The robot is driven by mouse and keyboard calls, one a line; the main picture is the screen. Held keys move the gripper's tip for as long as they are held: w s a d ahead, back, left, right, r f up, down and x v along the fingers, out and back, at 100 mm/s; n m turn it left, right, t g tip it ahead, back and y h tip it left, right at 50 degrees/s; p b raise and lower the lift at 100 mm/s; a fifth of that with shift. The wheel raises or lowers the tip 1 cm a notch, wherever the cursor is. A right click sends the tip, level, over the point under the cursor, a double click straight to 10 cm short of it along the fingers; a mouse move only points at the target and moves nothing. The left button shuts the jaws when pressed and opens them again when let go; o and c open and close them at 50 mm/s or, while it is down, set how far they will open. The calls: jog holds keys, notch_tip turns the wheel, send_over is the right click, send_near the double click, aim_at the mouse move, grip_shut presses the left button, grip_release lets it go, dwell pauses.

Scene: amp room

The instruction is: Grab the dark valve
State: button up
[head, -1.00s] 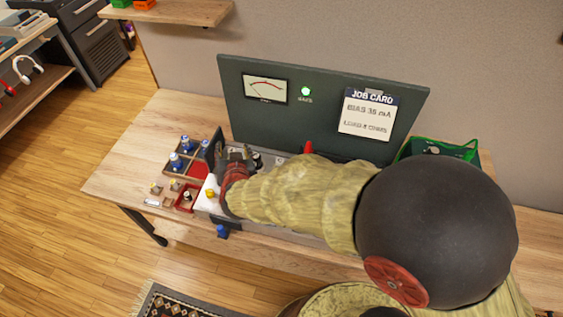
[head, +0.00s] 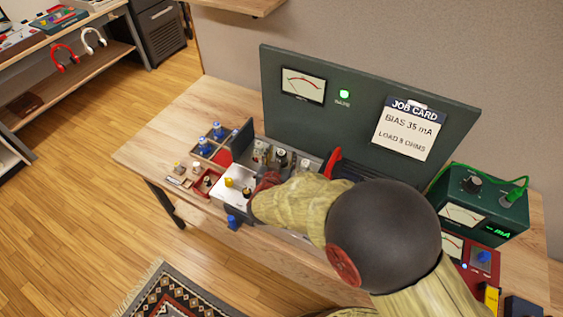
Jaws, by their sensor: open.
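Several small valves stand in the open metal chassis (head: 222,197) on the bench. One dark-topped valve (head: 281,158) stands in the row at the back, with paler valves (head: 262,150) to its left. A small dark-topped piece (head: 247,192) sits nearer the front, right of a yellow one (head: 229,182). I cannot tell for sure which is the dark valve. My gripper (head: 266,182) is low over the chassis, just right of the front dark piece and in front of the back row. It is open; its fingertips are mostly hidden by my arm.
A dark green panel (head: 350,150) with a meter and job card rises behind the chassis. A wooden tray (head: 224,156) with blue-topped parts and a red tray (head: 204,188) stand left. A green meter box (head: 485,205) and a red box (head: 473,259) stand right. The bench's left end is clear.

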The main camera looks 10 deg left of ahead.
jog(key=shift+w, duration=0.15)
jog(key=shift+c, duration=1.1)
grip_shut()
jog(key=shift+r, duration=0.1)
